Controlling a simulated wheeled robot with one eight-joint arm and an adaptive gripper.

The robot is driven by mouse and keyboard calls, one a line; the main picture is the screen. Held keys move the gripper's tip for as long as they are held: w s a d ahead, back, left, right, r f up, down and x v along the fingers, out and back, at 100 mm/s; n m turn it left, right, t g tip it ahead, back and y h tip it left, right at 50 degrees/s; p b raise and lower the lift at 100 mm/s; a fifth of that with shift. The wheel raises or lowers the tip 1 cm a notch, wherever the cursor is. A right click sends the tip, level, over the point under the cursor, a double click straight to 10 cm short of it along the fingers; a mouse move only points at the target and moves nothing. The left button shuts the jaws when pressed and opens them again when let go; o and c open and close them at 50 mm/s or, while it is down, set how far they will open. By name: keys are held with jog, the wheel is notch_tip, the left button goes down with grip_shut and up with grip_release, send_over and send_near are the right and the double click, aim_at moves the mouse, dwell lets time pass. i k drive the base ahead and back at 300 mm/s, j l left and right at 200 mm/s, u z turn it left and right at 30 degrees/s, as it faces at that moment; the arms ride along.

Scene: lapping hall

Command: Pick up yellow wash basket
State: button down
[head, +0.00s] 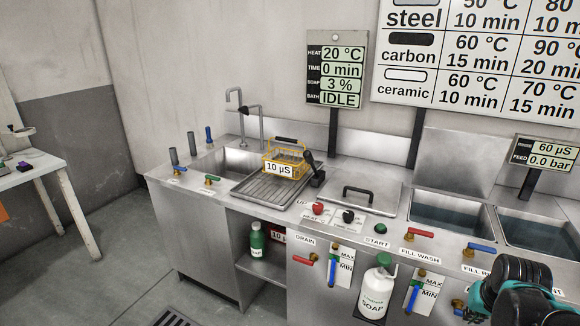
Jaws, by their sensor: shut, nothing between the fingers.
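The yellow wash basket (285,160) is a wire basket with a dark handle bar at its top. It stands at the back of the ribbed metal drainboard (268,190), beside the left sink. A white 10 µS label (279,170) shows at its front. A black angled device stands close to its right side; I cannot tell whether they touch. Only a black and teal part of my arm shows at the lower right corner, well away from the basket. My fingertips are not visible.
A tap (240,108) rises behind the left sink (225,160). A lidded tank (358,193) and water-filled baths (448,220) lie to the right. Red and green knobs line the front edge. A soap bottle (377,285) is mounted on the front. Floor is clear at left, beside a white table (30,170).

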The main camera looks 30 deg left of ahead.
aim_at(276, 168)
jog(key=j, duration=0.8)
jog(key=i+j, duration=0.1)
jog(key=j, duration=0.7)
